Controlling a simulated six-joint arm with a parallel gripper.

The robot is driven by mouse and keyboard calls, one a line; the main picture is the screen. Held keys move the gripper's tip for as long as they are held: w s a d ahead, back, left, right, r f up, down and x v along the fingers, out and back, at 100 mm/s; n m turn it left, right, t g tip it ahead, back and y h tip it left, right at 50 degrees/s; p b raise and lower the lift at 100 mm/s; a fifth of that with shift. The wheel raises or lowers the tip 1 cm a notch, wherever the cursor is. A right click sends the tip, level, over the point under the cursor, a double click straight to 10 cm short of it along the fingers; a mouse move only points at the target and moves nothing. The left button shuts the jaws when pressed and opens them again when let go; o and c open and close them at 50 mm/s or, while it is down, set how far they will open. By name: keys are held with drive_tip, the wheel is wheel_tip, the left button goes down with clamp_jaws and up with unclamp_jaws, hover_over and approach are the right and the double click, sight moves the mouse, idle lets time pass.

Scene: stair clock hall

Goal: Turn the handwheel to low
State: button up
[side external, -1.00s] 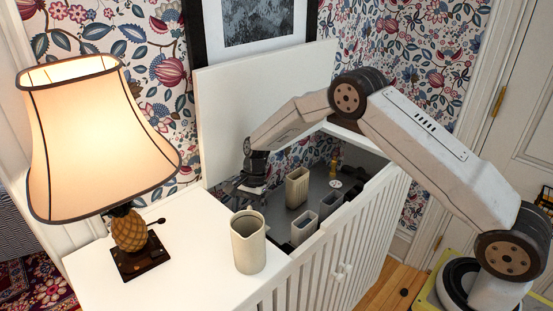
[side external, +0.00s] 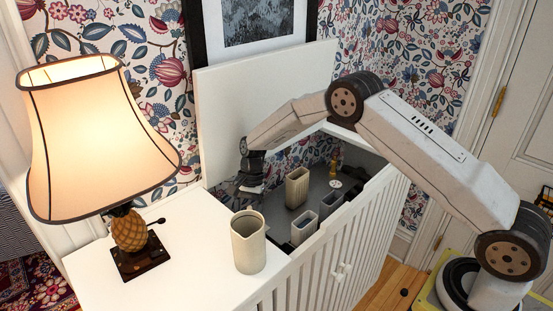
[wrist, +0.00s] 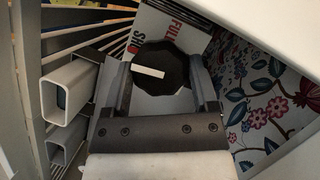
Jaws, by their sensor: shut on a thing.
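The handwheel (wrist: 163,64) is a black, lobed knob with a white bar across its face, lying nearly level in the wrist view. My gripper (wrist: 160,78) is shut on it, one finger on each side of the rim. A white plate (wrist: 152,20) with dark and red lettering shows behind the wheel. "FULL" is readable on it, and part of another word; I see no "low" mark. In the side external view my gripper (side external: 249,187) reaches down inside the open cabinet at its left end, and the wheel is hidden there.
The white cabinet (side external: 330,272) has its lid (side external: 268,95) raised. Inside stand pale rectangular tubes (side external: 297,187) and a brass fitting (side external: 335,163). A cream jug (side external: 248,245) and lit lamp (side external: 95,150) stand on the top, left of the opening.

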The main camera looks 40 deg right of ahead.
drive_tip(key=n+g+h, duration=0.1)
drive_tip(key=n, duration=0.3)
drive_tip(key=shift+w+a, duration=0.1)
drive_tip(key=shift+n+g+h, duration=0.4)
drive_tip(key=shift+n+h, duration=0.1)
drive_tip(key=shift+n, duration=1.1)
drive_tip(key=o, duration=1.1)
